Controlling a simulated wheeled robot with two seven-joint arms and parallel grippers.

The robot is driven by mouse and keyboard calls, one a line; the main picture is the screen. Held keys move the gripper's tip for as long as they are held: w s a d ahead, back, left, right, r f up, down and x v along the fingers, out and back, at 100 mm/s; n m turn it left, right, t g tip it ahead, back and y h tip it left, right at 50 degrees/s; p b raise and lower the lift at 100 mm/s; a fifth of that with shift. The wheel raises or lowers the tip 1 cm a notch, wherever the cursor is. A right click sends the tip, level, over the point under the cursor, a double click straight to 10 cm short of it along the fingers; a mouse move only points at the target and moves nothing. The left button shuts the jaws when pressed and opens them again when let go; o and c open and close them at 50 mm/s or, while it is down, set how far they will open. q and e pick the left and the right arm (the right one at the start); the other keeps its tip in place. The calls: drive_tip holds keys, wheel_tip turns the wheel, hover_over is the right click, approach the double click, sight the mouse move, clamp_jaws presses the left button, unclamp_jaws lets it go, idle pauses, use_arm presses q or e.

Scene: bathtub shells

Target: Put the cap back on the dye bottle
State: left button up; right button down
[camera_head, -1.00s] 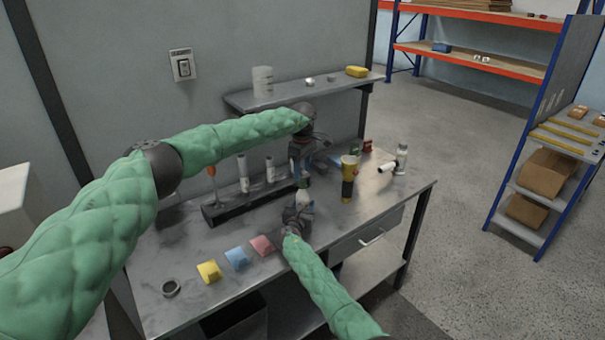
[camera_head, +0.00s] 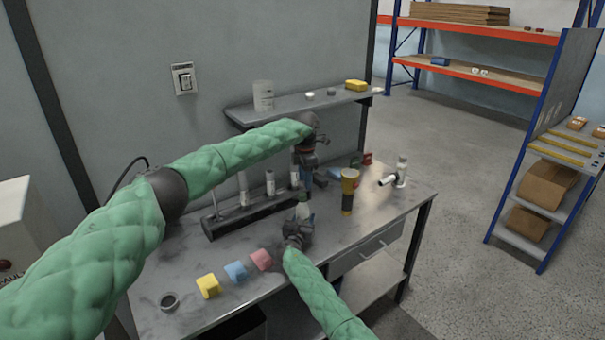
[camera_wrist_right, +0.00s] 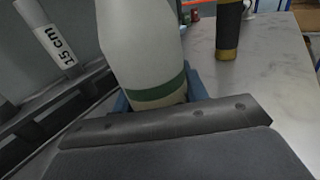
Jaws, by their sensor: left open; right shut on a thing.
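A white bottle (camera_head: 303,211), likely the dye bottle, is held by my right gripper (camera_head: 299,222). In the right wrist view the bottle (camera_wrist_right: 142,50) leans slightly, with a green band and tan foot near the blue fingers; its top is out of frame. My left gripper (camera_head: 307,182) is open, pointing down just above and behind the bottle. The small picture does not show whether its fingers touch the bottle. I cannot make out the cap, on the bottle or elsewhere.
A dark rack (camera_head: 250,218) with white tubes stands left of the grippers. A yellow-black cylinder (camera_head: 348,192) stands at right, near white cylinders (camera_head: 388,180). Yellow (camera_head: 208,286), blue (camera_head: 236,271) and pink (camera_head: 261,260) blocks and a dark ring (camera_head: 169,300) lie in front.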

sight(302, 194)
use_arm(q)
drive_tip(key=n, duration=0.5)
drive_tip(key=shift+a+r+n, duration=0.1)
drive_tip(key=shift+r+n, duration=0.3)
drive_tip(key=n, duration=0.4)
drive_tip(key=r+n, duration=0.1)
drive_tip(key=n, duration=0.1)
drive_tip(key=shift+w+a, duration=0.1)
drive_tip(key=shift+a, duration=0.25)
drive_tip(key=shift+f, duration=0.1)
drive_tip(key=shift+f, duration=3.95)
drive_tip(key=shift+c, duration=0.3)
clamp_jaws()
